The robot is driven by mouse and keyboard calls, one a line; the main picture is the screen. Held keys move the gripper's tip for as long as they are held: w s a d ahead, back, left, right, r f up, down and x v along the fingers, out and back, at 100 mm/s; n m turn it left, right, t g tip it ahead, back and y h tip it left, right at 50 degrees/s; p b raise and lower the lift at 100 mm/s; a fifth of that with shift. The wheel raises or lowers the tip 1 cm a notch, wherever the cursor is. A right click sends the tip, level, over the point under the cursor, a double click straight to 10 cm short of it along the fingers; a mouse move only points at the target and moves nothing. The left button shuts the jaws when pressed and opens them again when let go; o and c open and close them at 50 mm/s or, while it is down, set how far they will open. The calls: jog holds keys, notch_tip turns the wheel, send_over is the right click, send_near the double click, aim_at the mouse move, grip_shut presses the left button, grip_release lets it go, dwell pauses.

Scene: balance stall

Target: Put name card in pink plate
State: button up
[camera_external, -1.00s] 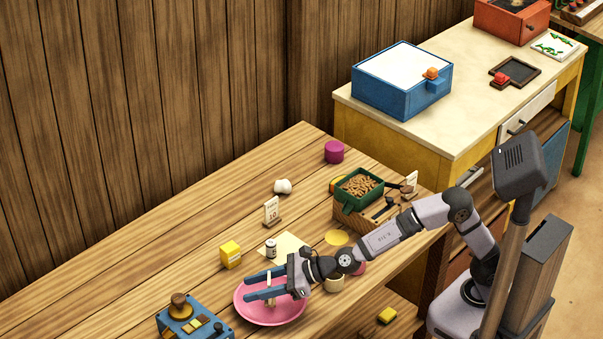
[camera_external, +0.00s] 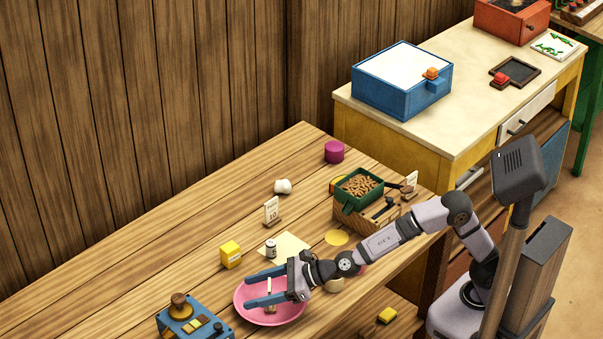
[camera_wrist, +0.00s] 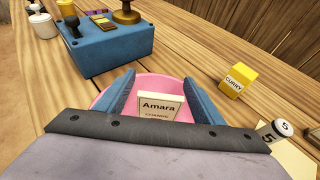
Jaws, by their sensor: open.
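The name card (camera_wrist: 160,107) is a cream card reading "Amara". In the external view it shows as a thin light edge (camera_external: 269,285) within the outline of the pink plate (camera_external: 242,298). It looks upright in the plate; its lower part is hidden in the wrist view. The plate's pink rim also shows in the wrist view (camera_wrist: 150,79). My gripper (camera_external: 266,287) is open over the plate, its two blue fingers on either side of the card. In the wrist view (camera_wrist: 162,95) a gap shows between the card and each finger.
A blue box with a stamp-like knob (camera_external: 192,322) stands left of the plate. A yellow curry box (camera_external: 231,255), a small weight (camera_external: 271,248) and a price card (camera_external: 271,211) stand behind it. A wooden organiser (camera_external: 366,210) stands farther right. The table's back left is clear.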

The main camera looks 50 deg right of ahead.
jog(key=shift+r, duration=0.15)
notch_tip(320, 180, up, 7)
jog(key=p, duration=0.6)
dwell(0.4)
